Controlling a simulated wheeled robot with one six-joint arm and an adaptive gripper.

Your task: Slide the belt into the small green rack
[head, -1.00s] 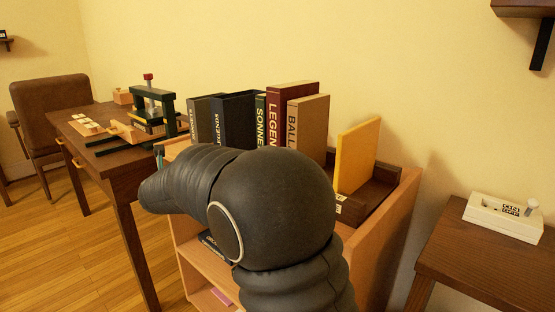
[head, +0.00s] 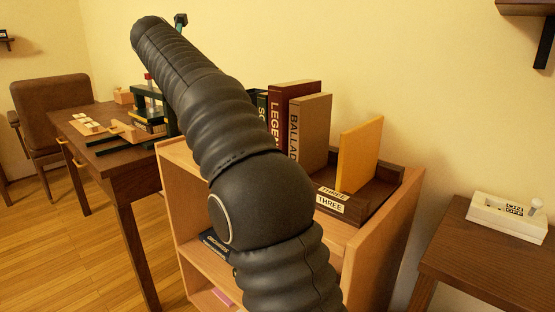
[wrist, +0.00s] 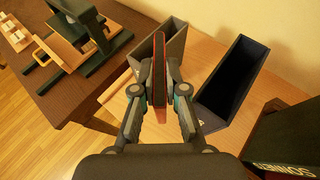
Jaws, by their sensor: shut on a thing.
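My gripper (wrist: 158,92) is shut on a thin, flat dark piece with a red edge (wrist: 158,58), held upright between the fingers. I cannot tell whether this is the belt; no other belt shows. In the wrist view it stands in front of or above an open grey slipcase (wrist: 176,48), and I cannot tell whether they touch. A green frame (wrist: 98,42) with wooden parts stands on the dark desk; it also shows in the head view (head: 150,92). Whether it is the small green rack is unclear. In the head view, my arm hides most of the gripper.
An open navy slipcase (wrist: 232,85) stands right of the grey one, with a green book (wrist: 285,140) beyond. Red (head: 290,115) and tan (head: 312,130) books stand on the wooden bookcase (head: 375,240). A yellow board (head: 360,155) rises from a brown tray (head: 385,180). A side table (head: 480,255) is at right.

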